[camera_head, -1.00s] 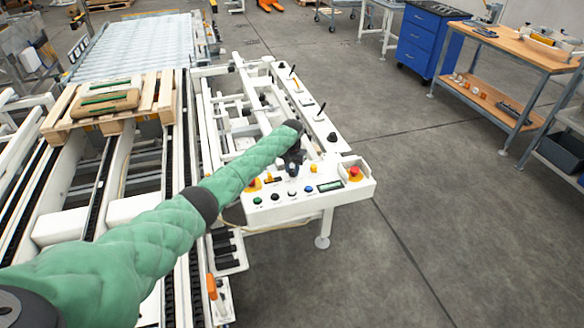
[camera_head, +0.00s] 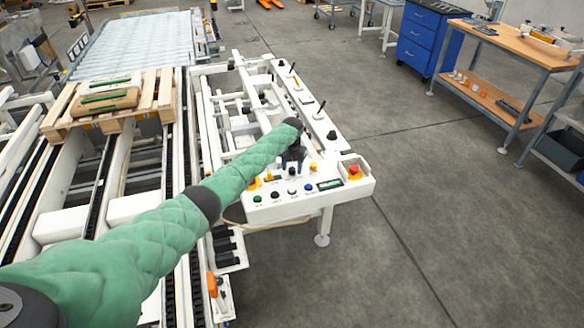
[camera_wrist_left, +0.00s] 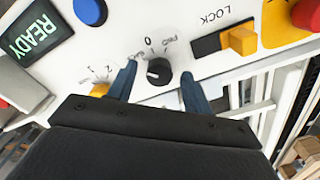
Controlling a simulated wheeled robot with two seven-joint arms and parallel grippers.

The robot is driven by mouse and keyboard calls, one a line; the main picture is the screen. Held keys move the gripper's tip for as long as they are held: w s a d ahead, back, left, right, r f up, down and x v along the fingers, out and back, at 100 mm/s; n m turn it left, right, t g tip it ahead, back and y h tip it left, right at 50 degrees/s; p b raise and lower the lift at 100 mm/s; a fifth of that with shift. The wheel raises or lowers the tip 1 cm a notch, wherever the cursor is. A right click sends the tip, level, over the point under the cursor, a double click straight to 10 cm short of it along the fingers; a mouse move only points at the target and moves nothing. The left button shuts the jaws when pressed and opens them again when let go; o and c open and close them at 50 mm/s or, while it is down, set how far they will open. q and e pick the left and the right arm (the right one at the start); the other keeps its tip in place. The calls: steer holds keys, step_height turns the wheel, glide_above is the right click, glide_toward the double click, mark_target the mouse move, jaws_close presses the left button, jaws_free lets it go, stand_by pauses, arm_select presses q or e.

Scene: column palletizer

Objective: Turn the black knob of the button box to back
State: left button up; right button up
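The white button box (camera_head: 345,189) stands at the near right end of the machine. In the left wrist view, its black knob (camera_wrist_left: 158,72) has a white mark facing left in that picture. A "0" and smaller, blurred labels are printed beside the knob. My left gripper (camera_wrist_left: 158,86) is open, with one blue finger on each side of the knob and visible gaps between. In the head view, my left gripper (camera_head: 293,160) is small and dark above the panel, and the knob cannot be made out clearly there. My right gripper is not in view.
A yellow LOCK switch (camera_wrist_left: 241,40), a blue button (camera_wrist_left: 90,11) and a green READY display (camera_wrist_left: 36,34) are near the knob. A red stop button (camera_head: 353,170) sits at the box's right end. A pallet (camera_head: 60,118) lies on the conveyor.

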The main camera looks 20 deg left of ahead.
mark_target(292, 169)
arm_select(q)
steer(key=shift+r, duration=0.25)
step_height(292, 169, up, 6)
steer(key=b, duration=0.2)
steer(key=shift+r+b, duration=0.25)
steer(key=shift+b, duration=0.05)
steer(key=shift+r, duration=0.4)
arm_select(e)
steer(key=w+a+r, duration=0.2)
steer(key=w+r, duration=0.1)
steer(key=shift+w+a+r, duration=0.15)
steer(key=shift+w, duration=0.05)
